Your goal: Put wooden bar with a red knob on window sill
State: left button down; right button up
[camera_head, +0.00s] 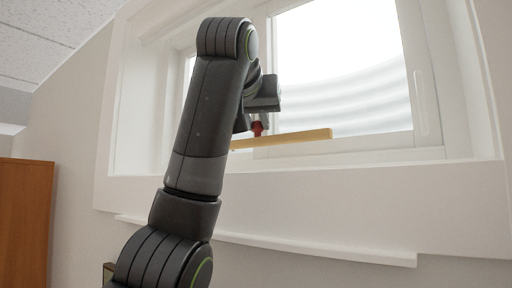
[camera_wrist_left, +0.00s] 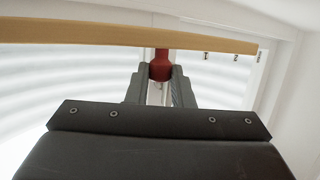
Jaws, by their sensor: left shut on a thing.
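The wooden bar (camera_head: 295,138) is a long pale strip, held roughly level in front of the window in the head view. Its red knob (camera_head: 257,129) is between the fingers of my left gripper (camera_head: 256,122), which is shut on it. In the left wrist view the bar (camera_wrist_left: 110,34) runs across the top, and the red knob (camera_wrist_left: 161,66) sits at the tips of my left gripper (camera_wrist_left: 161,78). The window sill (camera_head: 350,172) is the white ledge below the window; the bar appears above it. The exact gap cannot be told. My right gripper is not in view.
The window (camera_head: 345,70) has a white frame and a handle (camera_head: 419,95) on its right. A narrow white ledge (camera_head: 330,250) runs along the wall below the sill. A brown wooden cabinet (camera_head: 25,220) stands at the left. The sill's right part looks clear.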

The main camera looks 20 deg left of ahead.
aim_at(256, 145)
pick_arm(q)
jog(key=shift+w+f, duration=0.1)
jog(key=shift+f, duration=0.65)
notch_tip(256, 145, down, 2)
jog(key=shift+f+p, duration=0.2)
jog(key=shift+p, duration=0.1)
jog(key=shift+f, duration=0.55)
jog(key=shift+f, duration=0.25)
jog(key=c, duration=1.3)
grip_release()
jog(key=shift+r, duration=0.1)
jog(key=shift+r, duration=0.1)
